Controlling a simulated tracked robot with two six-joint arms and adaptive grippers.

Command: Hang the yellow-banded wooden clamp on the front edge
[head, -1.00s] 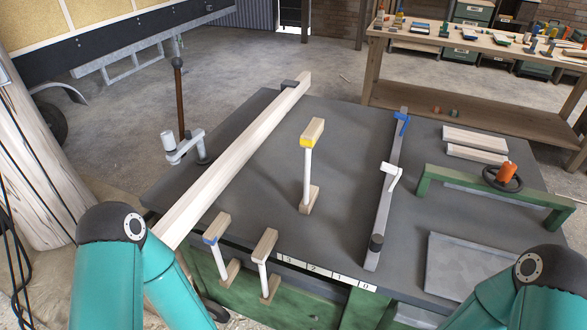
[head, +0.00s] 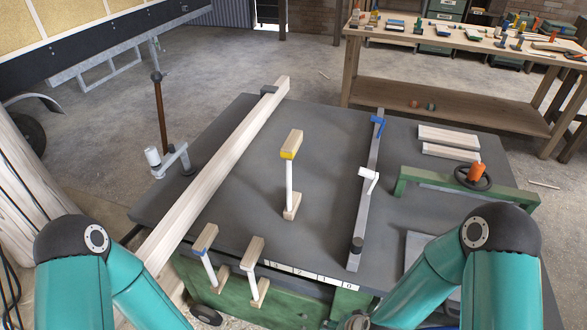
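The yellow-banded wooden clamp (head: 289,176) stands upright on the dark table top (head: 245,210), near its middle. Its wooden head with the yellow band is at the top, a white bar runs down, and a wooden foot rests on the table. At the front edge (head: 310,276) hang a blue-banded clamp (head: 206,255) and a plain wooden clamp (head: 252,268), side by side left of the numbered strip. My two teal arms come in at the lower left and lower right. Both grippers are outside the picture, and neither arm touches the yellow-banded clamp.
A long pale beam (head: 215,175) lies across the table's left side, beside a grey post clamp (head: 168,160). A metal bar clamp with blue and white parts (head: 368,195), a green frame (head: 465,185) and wood strips (head: 449,136) occupy the right. A workbench (head: 450,95) stands behind.

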